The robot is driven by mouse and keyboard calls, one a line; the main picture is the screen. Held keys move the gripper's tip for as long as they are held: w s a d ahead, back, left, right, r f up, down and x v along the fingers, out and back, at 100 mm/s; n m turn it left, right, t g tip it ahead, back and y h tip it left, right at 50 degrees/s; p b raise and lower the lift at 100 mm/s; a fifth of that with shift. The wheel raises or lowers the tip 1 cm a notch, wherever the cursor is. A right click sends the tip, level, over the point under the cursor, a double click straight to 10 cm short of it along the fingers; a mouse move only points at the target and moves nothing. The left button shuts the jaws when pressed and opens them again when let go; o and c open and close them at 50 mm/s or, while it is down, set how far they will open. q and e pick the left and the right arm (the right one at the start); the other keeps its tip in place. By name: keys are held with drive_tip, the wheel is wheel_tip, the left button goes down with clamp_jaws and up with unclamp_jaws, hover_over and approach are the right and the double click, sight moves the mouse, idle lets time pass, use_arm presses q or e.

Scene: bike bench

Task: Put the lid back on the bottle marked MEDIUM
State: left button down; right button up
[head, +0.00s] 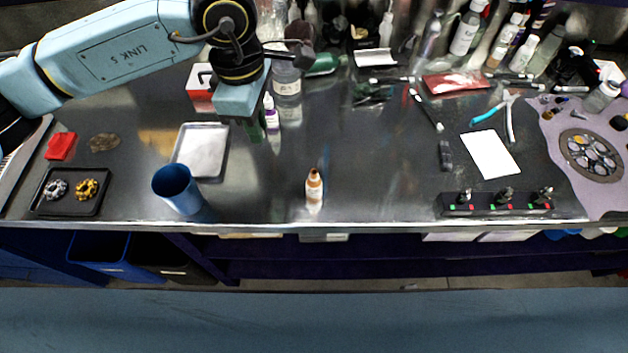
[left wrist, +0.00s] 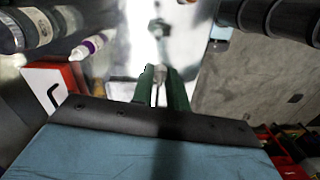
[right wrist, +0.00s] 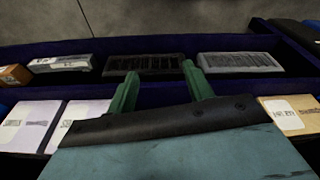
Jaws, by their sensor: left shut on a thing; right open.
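My left gripper (head: 257,132) is over the back left of the bench, pointing down. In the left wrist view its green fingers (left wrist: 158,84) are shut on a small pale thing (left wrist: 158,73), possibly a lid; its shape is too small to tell. A small bottle with a purple label and white tip (head: 271,112) stands close beside the gripper; it also shows in the left wrist view (left wrist: 91,44). A small bottle with an orange label and brown tip (head: 314,188) stands upright near the front edge. I cannot read MEDIUM on either. My right gripper (right wrist: 160,85) is open and empty.
A grey tray (head: 203,150) and a blue cup (head: 177,188) are to the left. A white and red box (head: 200,82) and a larger bottle (head: 287,82) stand near the left arm. Shelf boxes (right wrist: 145,65) are below my right gripper. The bench middle is clear.

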drive_tip(key=w+a+r+t+p, duration=0.1)
drive_tip(key=w+r+t+p, duration=0.2)
drive_tip(key=r, duration=2.5)
drive_tip(key=w+a+r+n+t+y, duration=0.1)
drive_tip(key=w+a, duration=0.1)
drive_tip(key=w+a+r+n+t+y, duration=0.1)
drive_tip(key=w+a, duration=0.1)
drive_tip(key=w+a+r+n+y, duration=0.1)
drive_tip(key=w+a, duration=0.1)
drive_tip(key=shift+w+a+t+y, duration=0.3)
drive_tip(key=shift+w+a+t, duration=0.05)
drive_tip(key=shift+t, duration=0.05)
use_arm(q)
drive_tip(key=s+d+r+n, duration=0.1)
drive_tip(key=d+n, duration=0.3)
drive_tip(key=n, duration=0.5)
drive_tip(key=s+d+r+n, duration=0.1)
drive_tip(key=s+d+n, duration=0.2)
drive_tip(key=d+n, duration=0.2)
drive_tip(key=shift+r+n, duration=0.3)
drive_tip(key=shift+n, duration=1.6)
use_arm(e)
drive_tip(key=n+t+y, duration=0.1)
drive_tip(key=n+y, duration=0.3)
drive_tip(key=y, duration=0.2)
approach(320, 188)
drive_tip(key=shift+s+r, duration=0.15)
drive_tip(key=shift+s, duration=0.15)
drive_tip(key=x, duration=1.2)
drive_tip(key=shift+w+d, duration=0.1)
